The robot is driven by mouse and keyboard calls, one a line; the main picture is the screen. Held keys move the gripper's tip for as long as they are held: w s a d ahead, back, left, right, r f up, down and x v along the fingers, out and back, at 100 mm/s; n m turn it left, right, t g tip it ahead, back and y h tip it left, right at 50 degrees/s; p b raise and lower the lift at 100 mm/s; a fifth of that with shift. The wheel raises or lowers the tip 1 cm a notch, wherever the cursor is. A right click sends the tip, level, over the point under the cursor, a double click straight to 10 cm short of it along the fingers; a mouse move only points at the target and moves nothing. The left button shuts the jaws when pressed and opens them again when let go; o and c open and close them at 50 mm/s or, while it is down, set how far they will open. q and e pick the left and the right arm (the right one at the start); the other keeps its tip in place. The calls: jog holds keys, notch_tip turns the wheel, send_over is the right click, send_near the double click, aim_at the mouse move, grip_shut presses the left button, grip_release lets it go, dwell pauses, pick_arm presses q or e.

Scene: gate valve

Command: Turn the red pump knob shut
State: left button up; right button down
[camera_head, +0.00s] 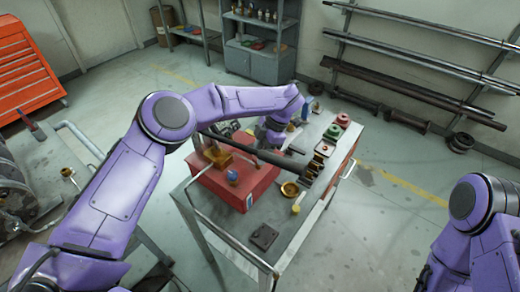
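The pump is a red box-shaped unit (262,190) on the grey metal cart (230,228). It carries brass fittings, a small blue part and a long dark bar lying across above it. A red part (243,141) shows behind the bar and could be the red knob, but it is too small and partly hidden to be sure. My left gripper (262,143) is low at the pump's far side, close to this red part. Its fingers are partly hidden, so I cannot tell whether it is open or touches anything. My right gripper is out of view; only its arm shows at lower right.
A green jar (333,131) and a red jar (343,119) stand on the cart's far right. A red tool chest (27,68) stands left. Pipe racks line the back wall.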

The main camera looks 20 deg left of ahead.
pick_arm(q)
jog(key=shift+r+m+t, duration=0.1)
jog(key=shift+m+t, duration=0.4)
jog(key=shift+m, duration=0.5)
jog(key=o, duration=1)
jog(key=shift+o, duration=0.2)
jog(key=shift+d+r, duration=0.1)
jog(key=shift+r, duration=0.05)
jog(key=b+v, duration=0.2)
jog(key=v, duration=0.8)
